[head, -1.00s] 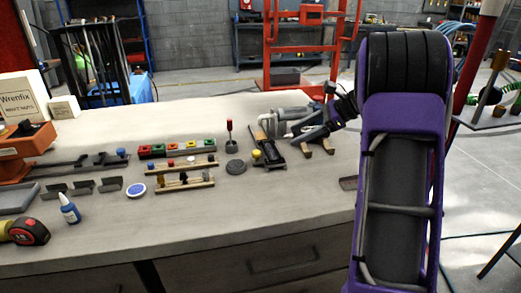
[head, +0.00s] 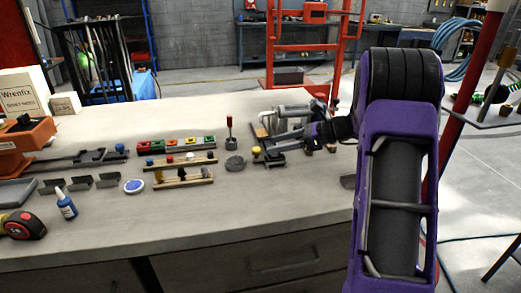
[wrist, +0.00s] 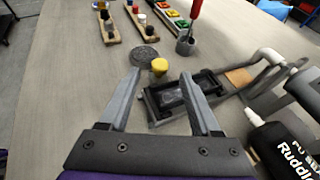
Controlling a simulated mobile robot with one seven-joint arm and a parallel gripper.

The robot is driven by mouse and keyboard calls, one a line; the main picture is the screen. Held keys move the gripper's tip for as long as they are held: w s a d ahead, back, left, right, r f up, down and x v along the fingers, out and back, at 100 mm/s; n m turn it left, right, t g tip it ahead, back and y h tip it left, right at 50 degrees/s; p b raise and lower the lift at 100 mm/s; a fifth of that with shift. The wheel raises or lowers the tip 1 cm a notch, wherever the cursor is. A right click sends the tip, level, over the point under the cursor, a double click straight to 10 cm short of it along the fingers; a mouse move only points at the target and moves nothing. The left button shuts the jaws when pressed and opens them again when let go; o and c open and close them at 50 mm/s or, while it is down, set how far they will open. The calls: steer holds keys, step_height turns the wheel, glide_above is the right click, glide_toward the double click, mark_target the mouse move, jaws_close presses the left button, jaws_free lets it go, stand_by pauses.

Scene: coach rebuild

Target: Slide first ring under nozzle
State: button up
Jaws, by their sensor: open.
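My gripper (wrist: 161,74) is open and empty in the wrist view. Its two grey fingers reach over the bench, with the right finger overlapping a dark rectangular slide fixture (wrist: 152,108). A yellow knob (wrist: 159,66) stands at the fixture's far end, just beyond the fingertips; it also shows in the head view (head: 256,150). A black bottle marked "Ruddl" (wrist: 283,148) lies at the right, beside a grey bent-pipe frame (wrist: 268,56). I cannot make out the nozzle or the first ring for certain. In the head view, my gripper partly covers the fixture.
A dark round disc (head: 234,163) lies left of the fixture. A red-handled tool (head: 229,128) stands in a cup. The bench front is clear.

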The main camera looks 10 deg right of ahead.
mark_target(256, 148)
steer(key=x, duration=0.5)
steer(key=shift+w+a+f, duration=0.1)
steer(key=shift+w+a, duration=0.05)
steer(key=shift+a, duration=0.2)
jaws_close()
stand_by(1.1)
